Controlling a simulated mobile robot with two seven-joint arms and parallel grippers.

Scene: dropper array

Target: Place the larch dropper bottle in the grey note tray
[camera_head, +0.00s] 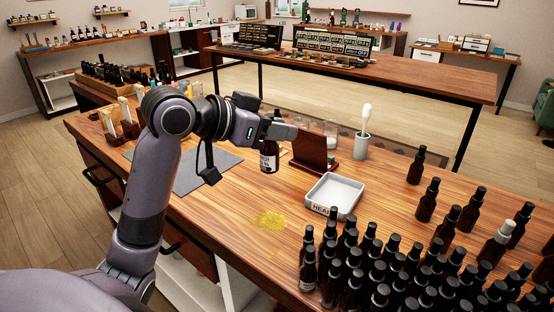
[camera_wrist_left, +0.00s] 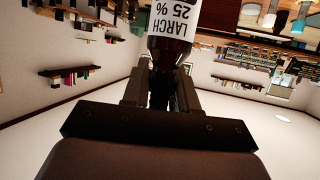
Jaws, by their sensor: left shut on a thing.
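My left gripper (camera_head: 278,131) is shut on a dark brown dropper bottle (camera_head: 269,157) with a white label and holds it upright above the table. A light grey tray (camera_head: 336,190) with a front label that starts "HEA" lies empty on the table, to the right of and nearer than the held bottle. My right gripper is out of view.
A brown wooden stand (camera_head: 311,150) and a grey-green cup (camera_head: 361,147) stand behind the tray. Several dark bottles (camera_head: 355,275) crowd the front right. A yellow patch (camera_head: 270,220) marks the table left of the tray; a grey mat (camera_head: 207,172) lies further left.

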